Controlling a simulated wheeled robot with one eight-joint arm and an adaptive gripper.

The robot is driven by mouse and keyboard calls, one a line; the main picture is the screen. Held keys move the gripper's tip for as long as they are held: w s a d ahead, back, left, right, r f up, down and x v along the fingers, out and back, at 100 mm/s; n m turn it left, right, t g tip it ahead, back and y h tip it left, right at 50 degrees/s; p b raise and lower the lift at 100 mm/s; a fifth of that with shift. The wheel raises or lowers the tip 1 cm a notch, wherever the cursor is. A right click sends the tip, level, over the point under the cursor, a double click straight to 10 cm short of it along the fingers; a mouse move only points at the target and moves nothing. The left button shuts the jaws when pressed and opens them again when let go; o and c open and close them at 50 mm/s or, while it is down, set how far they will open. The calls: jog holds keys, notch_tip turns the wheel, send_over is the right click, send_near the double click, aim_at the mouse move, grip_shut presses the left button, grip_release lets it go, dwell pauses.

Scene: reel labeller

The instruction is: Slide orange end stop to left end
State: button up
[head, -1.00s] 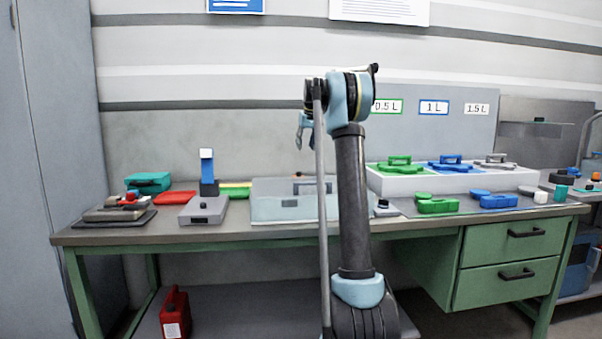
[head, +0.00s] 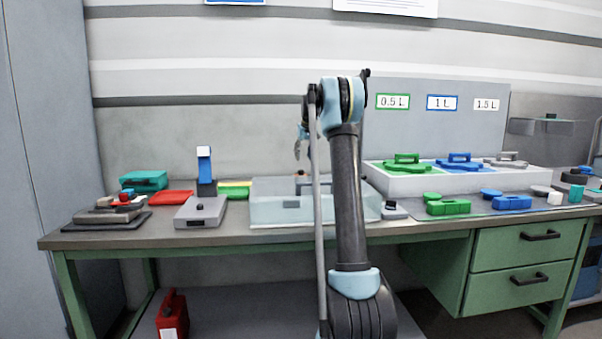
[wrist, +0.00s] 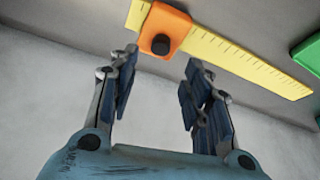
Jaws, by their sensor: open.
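The orange end stop (wrist: 166,30), with a black knob on its face, sits around a yellow ruler rail (wrist: 235,58) in the wrist view. It is near the rail's upper left part, with a short piece of yellow showing to its left. My gripper (wrist: 160,75) is open and empty in the wrist view. Its fingers point toward the end stop, which lies beyond and between the fingertips, apart from them as far as I can tell. In the head view the yellow rail (head: 235,184) shows small at the back of the bench; the end stop cannot be made out there.
A green block (wrist: 308,54) lies right of the rail in the wrist view.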

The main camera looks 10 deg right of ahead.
jog(key=x, duration=0.9)
grip_shut()
